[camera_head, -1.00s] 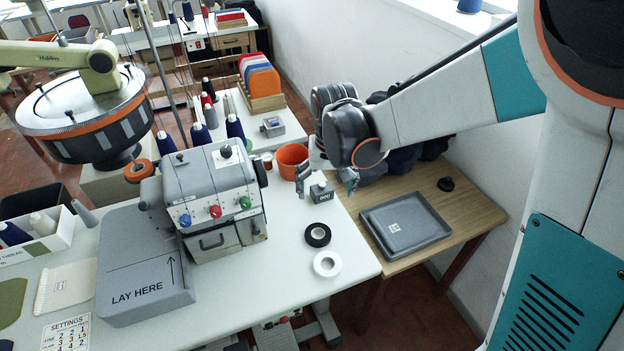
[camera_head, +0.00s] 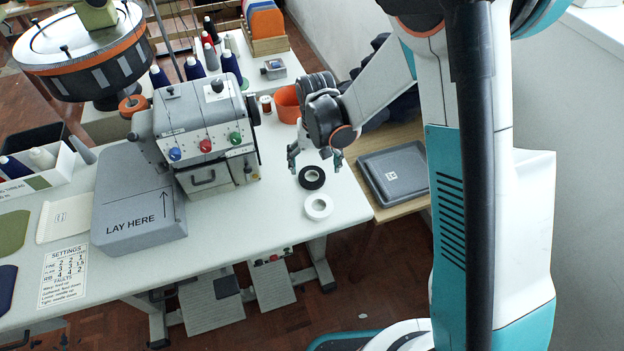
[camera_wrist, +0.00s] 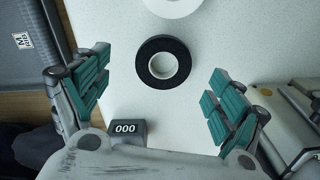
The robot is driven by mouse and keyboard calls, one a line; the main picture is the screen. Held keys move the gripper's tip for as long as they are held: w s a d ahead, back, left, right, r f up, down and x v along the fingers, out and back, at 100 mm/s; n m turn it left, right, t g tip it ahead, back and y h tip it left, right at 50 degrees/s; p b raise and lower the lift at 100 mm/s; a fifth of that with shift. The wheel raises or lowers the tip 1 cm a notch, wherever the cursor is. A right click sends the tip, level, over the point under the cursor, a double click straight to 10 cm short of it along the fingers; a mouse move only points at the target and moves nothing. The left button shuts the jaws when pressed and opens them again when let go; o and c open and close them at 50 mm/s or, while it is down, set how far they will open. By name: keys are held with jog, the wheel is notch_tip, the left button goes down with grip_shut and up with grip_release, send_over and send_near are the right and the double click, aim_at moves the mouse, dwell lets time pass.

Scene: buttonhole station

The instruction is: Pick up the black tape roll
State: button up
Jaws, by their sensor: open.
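The black tape roll (camera_head: 311,184) lies flat on the white table near its right edge, beside the orange bin and the machine. In the wrist view the black tape roll (camera_wrist: 147,64) is a black ring with a pale core, ahead of and between the two fingers. My gripper (camera_head: 315,164) is above the table just behind the roll. In the wrist view my gripper (camera_wrist: 155,103) is open and empty, its teal-padded fingers wide apart. Nothing touches the roll.
A white tape roll (camera_head: 318,206) lies right in front of the black one. A small counter block marked 000 (camera_wrist: 127,130) stands near the left finger. The orange bin (camera_head: 287,103) stands behind, a grey machine (camera_head: 205,130) left, a grey tray (camera_head: 370,160) right.

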aim_at(312, 181)
jog(key=shift+w+a+f+b, duration=0.2)
jog(key=shift+f+b, duration=0.45)
jog(key=shift+f, duration=0.7)
jog(key=shift+w+a+f+b, duration=0.15)
jog(key=shift+f+b, duration=0.5)
jog(key=shift+f, duration=0.7)
jog(key=shift+s, duration=0.15)
jog(key=shift+r, duration=0.1)
jog(key=shift+c, duration=0.4)
jog(key=c, duration=0.9)
